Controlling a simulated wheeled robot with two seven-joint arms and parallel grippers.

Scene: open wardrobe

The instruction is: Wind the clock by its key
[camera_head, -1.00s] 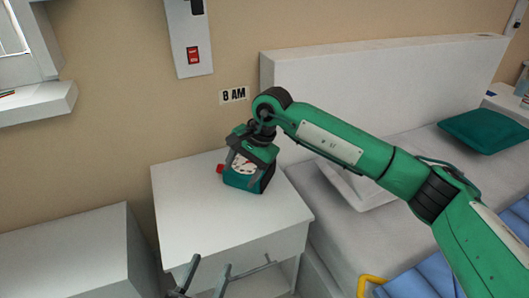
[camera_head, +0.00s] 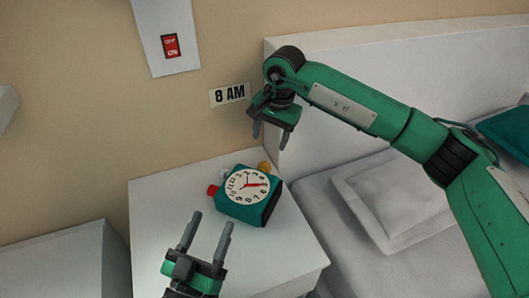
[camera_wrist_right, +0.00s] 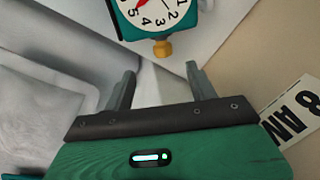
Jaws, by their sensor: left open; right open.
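The teal clock (camera_head: 268,210) sits on the white nightstand, its white dial facing up toward me. A red knob (camera_head: 212,190) sticks out on its left. The orange-yellow key (camera_head: 265,166) shows at its far right edge; the key also shows in the right wrist view (camera_wrist_right: 162,48), sticking out from the clock (camera_wrist_right: 130,30). My right gripper (camera_head: 270,137) is open and empty, above and beyond the clock near the wall, apart from the key. In its wrist view, the key lies beyond and between the fingertips (camera_wrist_right: 160,72). My left gripper (camera_head: 208,225) is open and empty in front of the clock.
The nightstand top (camera_head: 160,215) is bare around the clock. An "8 AM" sign (camera_head: 230,95) and a panel with a red switch (camera_head: 171,45) are on the wall. The bed with a pillow (camera_head: 395,200) stands right; a white cabinet (camera_head: 65,265) stands left.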

